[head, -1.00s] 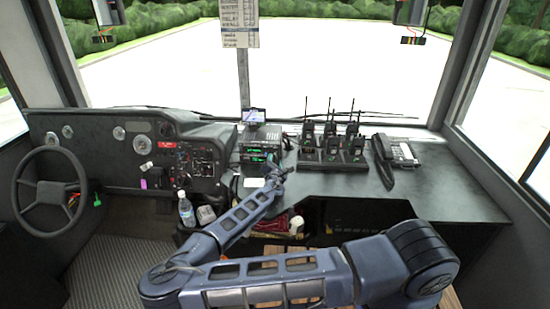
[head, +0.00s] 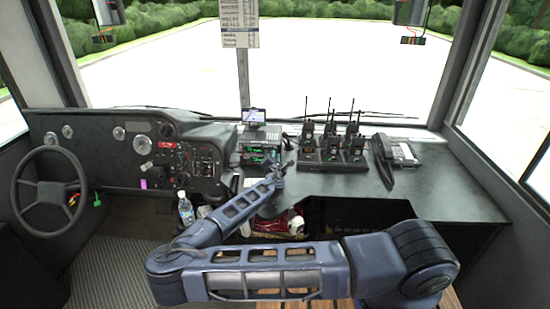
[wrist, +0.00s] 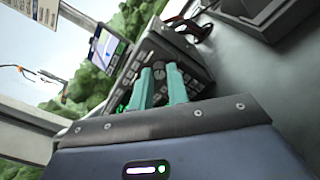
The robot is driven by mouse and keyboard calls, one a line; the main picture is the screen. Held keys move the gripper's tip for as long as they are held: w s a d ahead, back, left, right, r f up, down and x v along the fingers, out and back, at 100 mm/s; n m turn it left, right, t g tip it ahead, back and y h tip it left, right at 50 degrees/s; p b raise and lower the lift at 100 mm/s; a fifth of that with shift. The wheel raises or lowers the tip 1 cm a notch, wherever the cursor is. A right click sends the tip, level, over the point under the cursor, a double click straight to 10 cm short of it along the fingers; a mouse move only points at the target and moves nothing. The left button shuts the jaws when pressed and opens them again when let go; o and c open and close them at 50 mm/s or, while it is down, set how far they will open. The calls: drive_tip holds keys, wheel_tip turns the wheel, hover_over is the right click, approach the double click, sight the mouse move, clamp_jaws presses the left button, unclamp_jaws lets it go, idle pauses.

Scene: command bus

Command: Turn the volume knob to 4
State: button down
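A stack of black radio units (head: 258,145) with green lit displays stands on the dashboard. It also shows in the wrist view (wrist: 190,55), tilted, with its dark front beyond my fingers. A small round knob-like part (wrist: 159,72) shows between the fingertips; I cannot read any number or tell its setting. My gripper (head: 277,168) is in front of the radio stack, slightly right of it and over the dash edge. In the wrist view my gripper (wrist: 159,76) has two teal fingers apart with nothing held. They point toward the radio front; contact is not visible.
A small screen (head: 254,116) sits on top of the stack. A bottle (head: 186,210) stands low at the left.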

drive_tip(key=shift+m, duration=0.8)
drive_tip(key=c, duration=1.4)
unclamp_jaws()
drive_tip(key=shift+o, duration=0.2)
drive_tip(key=shift+s, duration=0.1)
drive_tip(key=shift+s+d, duration=0.2)
drive_tip(key=shift+s, duration=5.15)
